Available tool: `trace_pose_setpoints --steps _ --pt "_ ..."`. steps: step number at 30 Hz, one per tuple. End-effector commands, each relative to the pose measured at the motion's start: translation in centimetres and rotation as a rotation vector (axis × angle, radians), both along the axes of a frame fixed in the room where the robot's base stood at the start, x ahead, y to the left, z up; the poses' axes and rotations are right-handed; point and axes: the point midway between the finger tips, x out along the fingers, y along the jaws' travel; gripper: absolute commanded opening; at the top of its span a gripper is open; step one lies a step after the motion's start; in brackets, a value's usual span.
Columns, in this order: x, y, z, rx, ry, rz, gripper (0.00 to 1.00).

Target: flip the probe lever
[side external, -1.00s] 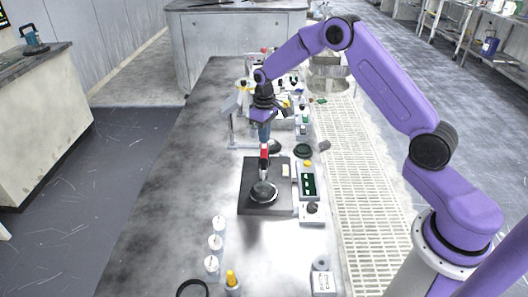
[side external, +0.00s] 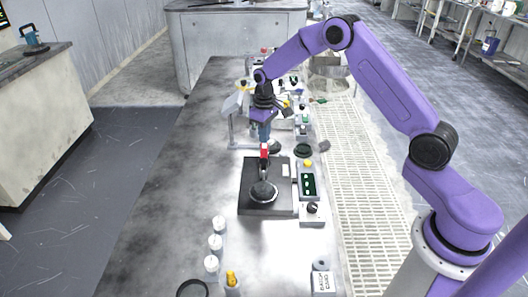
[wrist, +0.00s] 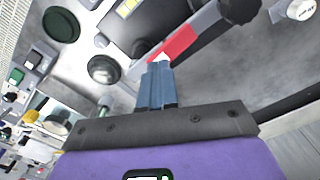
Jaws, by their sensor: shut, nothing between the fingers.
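The probe lever, a dark bar with a red band (side external: 264,151), stands over a black base plate (side external: 250,206) in the side view. A round metal disc (side external: 263,192) lies on that plate. My gripper (side external: 264,141) is shut and empty, pointing down just behind and above the red band. In the wrist view, the closed blue fingers of my gripper (wrist: 160,64) are at the pale end of the lever, beside its red band (wrist: 180,42). I cannot tell whether they touch it. The fingers hide part of the lever's end.
Several white containers (side external: 215,242) stand in front left. Bench equipment crowds behind my gripper. The bench's left side is clear.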

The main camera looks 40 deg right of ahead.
Motion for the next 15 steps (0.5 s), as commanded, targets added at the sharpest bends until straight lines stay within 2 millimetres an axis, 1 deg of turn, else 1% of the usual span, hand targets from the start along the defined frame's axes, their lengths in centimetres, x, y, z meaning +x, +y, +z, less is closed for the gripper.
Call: trace_pose_setpoints --steps 15 --pt "-0.01 0.01 -0.39 0.0 0.001 0.0 0.0"
